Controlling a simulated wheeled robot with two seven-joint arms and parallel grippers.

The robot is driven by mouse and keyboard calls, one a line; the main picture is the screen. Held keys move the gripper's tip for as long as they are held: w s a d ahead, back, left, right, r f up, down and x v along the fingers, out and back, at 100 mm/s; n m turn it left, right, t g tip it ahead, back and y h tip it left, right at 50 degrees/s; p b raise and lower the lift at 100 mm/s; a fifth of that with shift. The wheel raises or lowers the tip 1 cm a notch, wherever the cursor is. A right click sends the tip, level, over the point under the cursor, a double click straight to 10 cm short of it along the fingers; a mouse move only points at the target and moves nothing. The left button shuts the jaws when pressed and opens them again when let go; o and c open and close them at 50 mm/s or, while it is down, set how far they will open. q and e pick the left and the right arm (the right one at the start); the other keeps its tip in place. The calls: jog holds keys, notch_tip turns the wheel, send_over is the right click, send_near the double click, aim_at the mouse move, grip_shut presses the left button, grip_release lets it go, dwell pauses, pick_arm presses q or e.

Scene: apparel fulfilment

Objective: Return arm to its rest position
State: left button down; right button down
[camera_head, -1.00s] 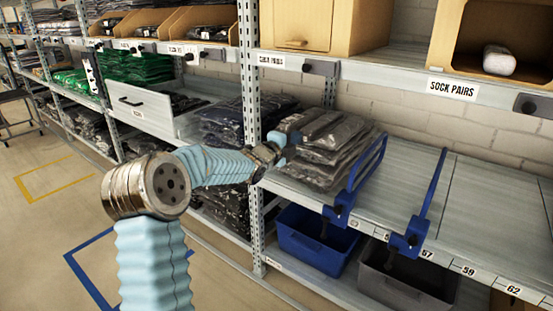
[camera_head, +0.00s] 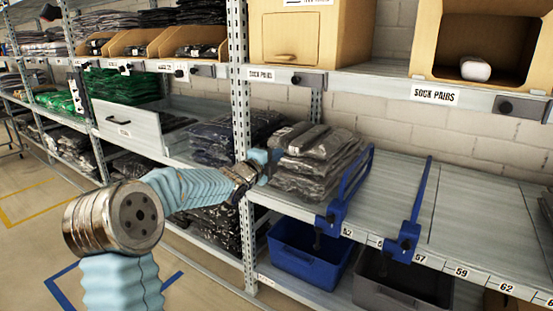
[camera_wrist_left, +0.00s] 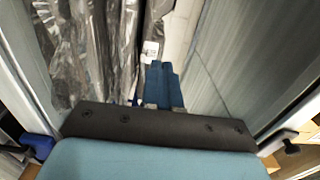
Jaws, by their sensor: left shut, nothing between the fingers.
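My left arm comes in from the lower left in the head view. Its gripper (camera_head: 266,158) is small and partly hard to make out there. It is at the shelf's front, beside the left side of a stack of dark plastic-wrapped garments (camera_head: 312,163). In the left wrist view the blue fingers (camera_wrist_left: 162,84) are together with nothing between them. Wrapped garments (camera_wrist_left: 85,45) fill the left of that view, and I cannot tell whether the fingers touch them. My right gripper is in neither view.
A metal upright (camera_head: 239,120) stands right by the left wrist. Blue dividers (camera_head: 341,200) rise from the shelf, whose right part (camera_head: 480,215) is bare. A blue bin (camera_head: 305,262) and a grey bin (camera_head: 400,285) sit below. A sock bundle (camera_head: 475,69) lies in a cubby above.

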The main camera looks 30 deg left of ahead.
pick_arm(q)
jog(key=s, duration=0.8)
jog(key=s+d+f+n+g+h+p, duration=0.1)
jog(key=s+d+f+n+g, duration=0.25)
jog(key=f, duration=0.65)
jog(key=d+f+n+g+p, duration=0.1)
jog(key=d+f+n+g, duration=0.1)
jog(key=d+f+n, duration=0.6)
jog(key=s+d+f+n+g+h+p, duration=0.1)
jog(key=s+d+f+g, duration=0.2)
jog(key=f, duration=0.9)
jog(key=s+d+f+n+g+p, duration=0.1)
jog(key=s+d+f+n+g, duration=0.3)
jog(key=s, duration=0.8)
jog(key=s+d+f+n+g+p, duration=0.1)
jog(key=s+d+f+n+g, duration=0.3)
jog(key=s+d+f, duration=0.4)
jog(key=s+f, duration=0.2)
jog(key=s, duration=0.1)
jog(key=shift+s+d+f+g+p, duration=0.3)
jog(key=shift+s+g+p, duration=0.05)
jog(key=shift+w+h, duration=0.1)
jog(key=shift+h, duration=0.2)
